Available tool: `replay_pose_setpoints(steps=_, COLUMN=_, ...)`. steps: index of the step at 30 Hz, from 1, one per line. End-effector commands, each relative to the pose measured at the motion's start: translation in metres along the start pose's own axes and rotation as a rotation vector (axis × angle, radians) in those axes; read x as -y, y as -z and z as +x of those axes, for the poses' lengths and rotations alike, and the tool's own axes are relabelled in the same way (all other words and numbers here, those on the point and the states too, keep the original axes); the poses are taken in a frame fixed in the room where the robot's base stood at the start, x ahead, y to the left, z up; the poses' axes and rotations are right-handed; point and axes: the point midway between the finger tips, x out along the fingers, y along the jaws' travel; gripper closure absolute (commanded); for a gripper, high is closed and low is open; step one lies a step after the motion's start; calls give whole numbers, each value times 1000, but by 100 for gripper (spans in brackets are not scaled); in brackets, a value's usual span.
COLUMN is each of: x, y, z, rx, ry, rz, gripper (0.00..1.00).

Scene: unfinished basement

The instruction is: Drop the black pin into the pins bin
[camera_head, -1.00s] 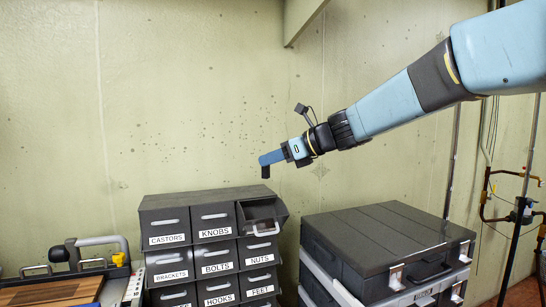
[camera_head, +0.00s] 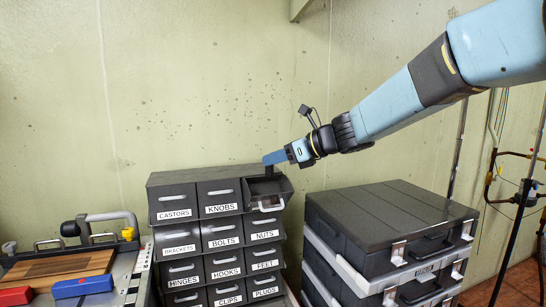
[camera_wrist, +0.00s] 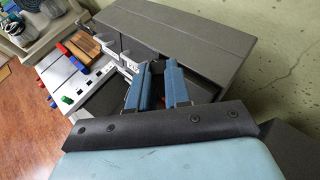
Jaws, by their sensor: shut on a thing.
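My gripper (camera_head: 270,160) is at the top right bin of the dark grey drawer cabinet (camera_head: 173,180). Its blue fingers are shut on the black pin (camera_head: 269,172), a small dark piece below the fingertips. This top right bin (camera_head: 284,186) is tilted open, its pale handle at the front. The pin hangs at the bin's mouth, over or just inside it; I cannot tell how deep. No label can be read on the open bin. The wrist view shows the two blue fingers (camera_wrist: 158,72) above the cabinet; the pin is not clear there.
The closed bins beside and below carry labels such as KNOBS, NUTS and BOLTS. Stacked dark grey cases (camera_head: 385,220) stand to the right. A bench with a wooden board (camera_head: 60,268), a red block and a blue block (camera_head: 83,287) is at the left. The wall is behind.

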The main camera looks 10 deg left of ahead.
Motion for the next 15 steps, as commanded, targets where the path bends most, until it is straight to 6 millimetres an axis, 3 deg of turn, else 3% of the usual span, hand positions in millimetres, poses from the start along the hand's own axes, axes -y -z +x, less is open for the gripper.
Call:
replay_pose_setpoints(steps=2, x=0, y=0, z=0, rx=0, ry=0, rz=0, gripper=100)
replay_pose_setpoints(steps=3, x=0, y=0, z=0, rx=0, ry=1, rz=0, gripper=78)
replay_pose_setpoints(steps=9, x=0, y=0, z=0, rx=0, ry=1, rz=0, gripper=59)
replay_pose_setpoints(steps=11, x=0, y=0, z=0, rx=0, ry=1, rz=0, gripper=54)
replay_pose_setpoints(steps=15, x=0, y=0, z=0, rx=0, ry=1, rz=0, gripper=52)
